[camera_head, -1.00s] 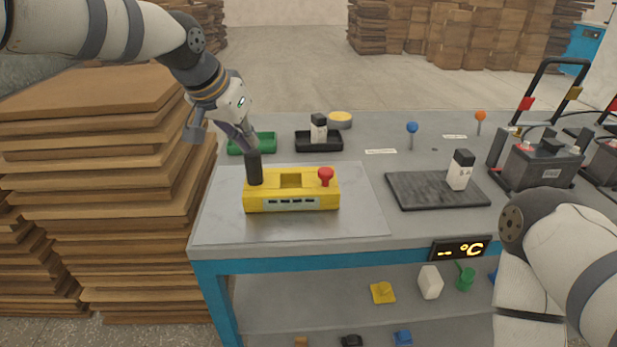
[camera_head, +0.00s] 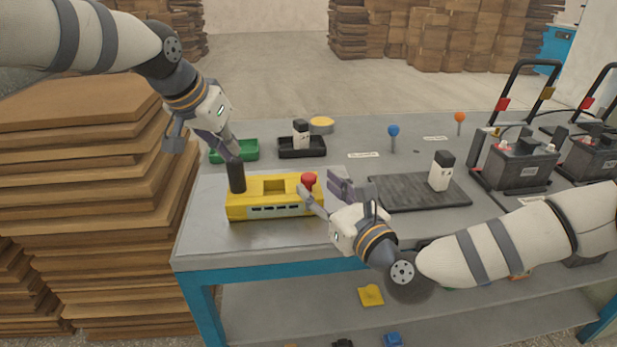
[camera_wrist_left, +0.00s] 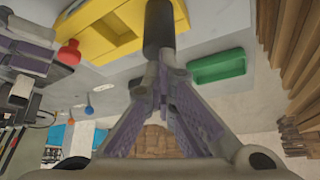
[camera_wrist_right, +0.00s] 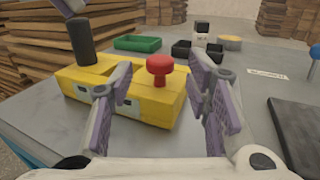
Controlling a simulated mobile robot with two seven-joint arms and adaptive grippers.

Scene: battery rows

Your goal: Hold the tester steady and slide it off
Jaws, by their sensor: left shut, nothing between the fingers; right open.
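The yellow tester (camera_head: 240,211) sits on a pale sheet at the left of the grey table. A black upright post (camera_head: 237,177) stands on its left end and a red mushroom knob (camera_head: 308,179) on its right end. My left gripper (camera_head: 232,154) is shut with nothing in it, its tips at the top of the post; the left wrist view shows the tips (camera_wrist_left: 160,78) against the post's end (camera_wrist_left: 159,30), contact unclear. My right gripper (camera_head: 318,187) is open at the tester's right end. In the right wrist view the knob (camera_wrist_right: 160,70) shows between and beyond its fingers.
Behind the tester are a green tray (camera_head: 240,153) and a black tray (camera_head: 302,150) with a white block. A dark mat (camera_head: 405,194) with a black-topped white block (camera_head: 441,172) lies right. Batteries (camera_head: 518,167) stand further right; cardboard stacks (camera_head: 110,200) flank the table's left.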

